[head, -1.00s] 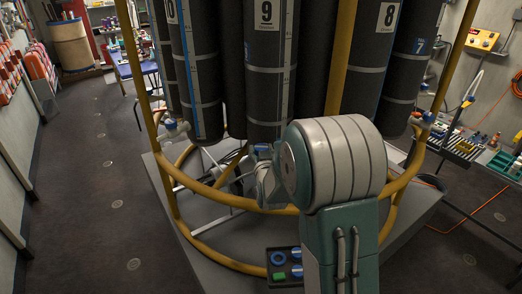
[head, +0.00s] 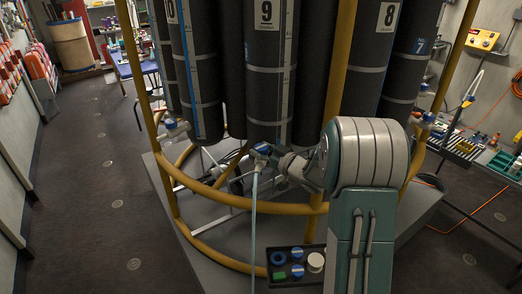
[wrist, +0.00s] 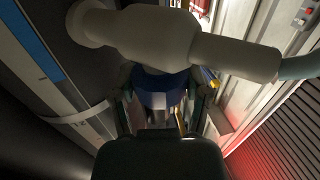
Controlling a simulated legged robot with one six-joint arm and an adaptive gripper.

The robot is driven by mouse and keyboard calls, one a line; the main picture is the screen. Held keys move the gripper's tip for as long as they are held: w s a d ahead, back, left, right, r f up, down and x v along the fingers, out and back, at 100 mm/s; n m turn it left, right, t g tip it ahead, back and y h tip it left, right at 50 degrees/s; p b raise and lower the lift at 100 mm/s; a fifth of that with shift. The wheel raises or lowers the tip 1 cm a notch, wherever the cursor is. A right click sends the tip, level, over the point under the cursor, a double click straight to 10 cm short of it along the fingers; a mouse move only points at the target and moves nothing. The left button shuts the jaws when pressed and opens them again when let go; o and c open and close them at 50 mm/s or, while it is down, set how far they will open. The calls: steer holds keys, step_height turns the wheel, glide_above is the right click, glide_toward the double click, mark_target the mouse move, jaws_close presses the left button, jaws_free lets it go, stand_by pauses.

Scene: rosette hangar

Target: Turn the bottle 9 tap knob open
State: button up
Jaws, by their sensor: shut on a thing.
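Bottle 9 (head: 265,85) is a tall black cylinder with a white number label, standing in the yellow ring frame. Its tap (head: 261,150) is at its lower end; in the wrist view the pale grey tap body (wrist: 190,40) crosses the top. A pale blue-green strand (head: 254,205), looking like a stream, runs from the tap straight down past the ring. The blue tap knob (wrist: 160,88) sits between the dark fingers of my gripper (wrist: 162,105), which is shut on it. In the head view my gripper (head: 283,162) reaches the tap from the right. Its fingertips are partly hidden.
The yellow ring rail (head: 225,200) curves in front of the bottles. A black tray (head: 283,247) with blue round pieces, a green piece and a white round piece lies below. Bottle 8 (head: 375,85) stands to the right. The floor at left is clear.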

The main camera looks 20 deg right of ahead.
steer(key=shift+r+n+g+y, duration=0.1)
steer(key=shift+n+g+y, duration=0.25)
steer(key=shift+y, duration=0.25)
steer(key=o, duration=1.2)
steer(key=shift+w, duration=0.1)
steer(key=shift+c, duration=0.2)
steer(key=v, duration=1.2)
